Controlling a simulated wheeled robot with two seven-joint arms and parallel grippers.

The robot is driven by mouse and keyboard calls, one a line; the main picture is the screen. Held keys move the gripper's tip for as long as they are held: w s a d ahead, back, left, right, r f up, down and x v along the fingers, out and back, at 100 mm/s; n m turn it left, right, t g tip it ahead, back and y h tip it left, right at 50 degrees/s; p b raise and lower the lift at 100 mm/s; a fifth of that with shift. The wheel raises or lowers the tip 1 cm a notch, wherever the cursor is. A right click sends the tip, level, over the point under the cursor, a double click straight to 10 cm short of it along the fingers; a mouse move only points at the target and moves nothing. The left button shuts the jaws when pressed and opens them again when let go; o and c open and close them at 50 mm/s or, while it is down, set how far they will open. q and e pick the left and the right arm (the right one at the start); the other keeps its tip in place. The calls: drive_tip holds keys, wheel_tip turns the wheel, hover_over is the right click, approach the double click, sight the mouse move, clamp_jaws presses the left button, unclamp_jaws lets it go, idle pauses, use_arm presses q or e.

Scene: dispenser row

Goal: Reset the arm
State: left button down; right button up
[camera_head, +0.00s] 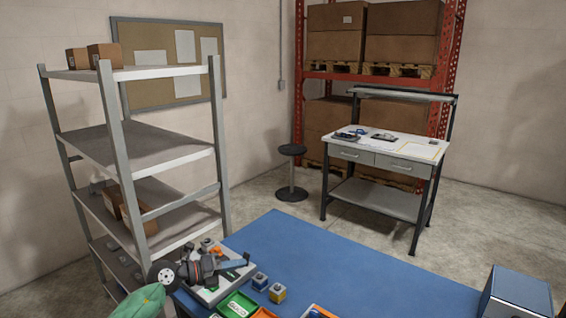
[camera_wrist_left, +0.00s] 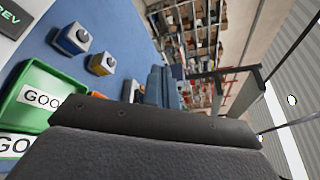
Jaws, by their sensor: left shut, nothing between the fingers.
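My left gripper (camera_head: 238,263) shows in the head view, with its arm coming in from the lower left. Its fingers are shut and empty, above the left end of the blue table (camera_head: 330,262). Below and beside it lie a grey panel (camera_head: 208,296) and a green tray (camera_head: 237,304). In the left wrist view a dark part of my own wrist fills the lower half. The green tray (camera_wrist_left: 70,85) with a white label reading "GOO" shows at the left there. My right gripper is in neither view.
Two small button boxes, one blue (camera_head: 260,281) and one yellow (camera_head: 277,293), stand right of the gripper. A blue box (camera_head: 517,292) stands at the table's right end. A grey shelf rack (camera_head: 110,72) rises close on the left. The table's middle is clear.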

use_arm(q)
drive_tip(key=s+a+r+n+t+y, duration=0.2)
drive_tip(key=s+r+n+t, duration=0.25)
drive_tip(key=n+t, duration=0.8)
drive_tip(key=s+a+f+n+g+y, duration=0.1)
drive_tip(key=s+a+f+n+y, duration=0.3)
drive_tip(key=f+n+y, duration=0.3)
drive_tip(key=s+a+f+n+g+y, duration=0.2)
drive_tip(key=s+a+f+n+y, duration=0.2)
drive_tip(key=n+y, duration=0.45)
drive_tip(key=s+a+f+n+g, duration=0.1)
drive_tip(key=s+f+n+g, duration=0.55)
drive_tip(key=s+f, duration=0.55)
drive_tip(key=s+d+f+g+h, duration=0.2)
drive_tip(key=s+g, duration=0.2)
drive_tip(key=s, duration=0.4)
drive_tip(key=s+d+f+g+h, duration=0.1)
drive_tip(key=s+f+g+h, duration=0.15)
drive_tip(key=s, duration=0.55)
wheel_tip(320, 180, down, 25)
drive_tip(key=w+d+g+b, duration=0.1)
drive_tip(key=w+d+g, duration=0.1)
drive_tip(key=s+f, duration=0.4)
drive_tip(key=f, duration=0.8)
drive_tip(key=s+f, duration=0.4)
drive_tip(key=f, duration=0.9)
drive_tip(key=shift+s+d+y+b, duration=0.15)
drive_tip(key=shift+s+y+b, duration=0.2)
drive_tip(key=shift+s+y, duration=0.05)
